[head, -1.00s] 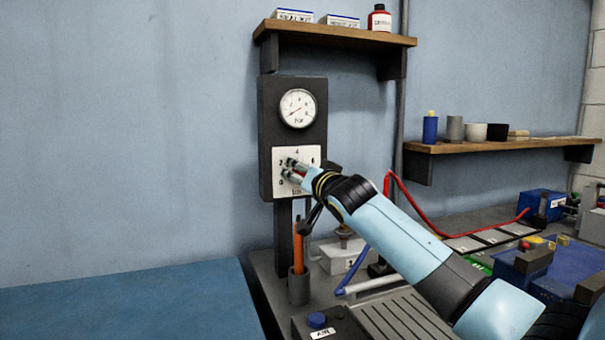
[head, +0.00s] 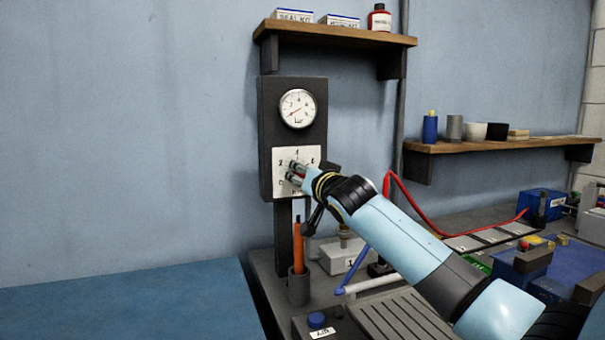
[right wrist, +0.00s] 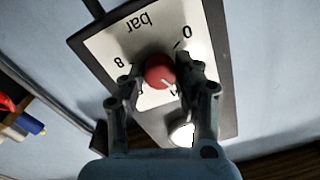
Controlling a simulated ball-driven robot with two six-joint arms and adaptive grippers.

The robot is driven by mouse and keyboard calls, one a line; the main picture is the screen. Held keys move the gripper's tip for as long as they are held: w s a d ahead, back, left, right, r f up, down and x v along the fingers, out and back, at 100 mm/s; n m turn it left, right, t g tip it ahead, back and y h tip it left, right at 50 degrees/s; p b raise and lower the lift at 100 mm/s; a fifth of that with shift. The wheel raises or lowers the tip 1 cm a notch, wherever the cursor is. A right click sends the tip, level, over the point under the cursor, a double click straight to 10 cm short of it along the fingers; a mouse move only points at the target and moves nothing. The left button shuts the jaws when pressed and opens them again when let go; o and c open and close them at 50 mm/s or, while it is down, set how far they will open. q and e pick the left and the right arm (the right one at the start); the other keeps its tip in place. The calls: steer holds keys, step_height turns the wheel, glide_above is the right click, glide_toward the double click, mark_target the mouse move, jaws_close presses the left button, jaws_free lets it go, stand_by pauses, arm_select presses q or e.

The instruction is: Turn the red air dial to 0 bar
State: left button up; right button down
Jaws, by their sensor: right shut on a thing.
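The red air dial (right wrist: 158,70) sits on a white scale plate (right wrist: 110,48) marked "bar", which appears upside down in the right wrist view. A short white pointer mark on the dial points to the lower right there, away from the 0. My right gripper (right wrist: 160,79) is shut on the dial, one finger on each side. In the head view my right gripper (head: 297,172) covers most of the dial; the scale plate (head: 285,158) shows around it. My left gripper is not in view.
A round gauge (head: 298,108) is above the plate on the dark panel (head: 268,120); its red needle points lower left. A wooden shelf (head: 335,36) is above. A cup with an orange pencil (head: 298,285) and a blue button (head: 317,320) are below.

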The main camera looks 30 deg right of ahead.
steer(key=n+p, duration=0.8)
steer(key=n, duration=1)
steer(key=shift+a+n+g, duration=0.1)
steer(key=shift+n+g, duration=0.2)
stand_by(0.5)
steer(key=c, duration=0.9)
jaws_free()
steer(key=shift+c, duration=0.2)
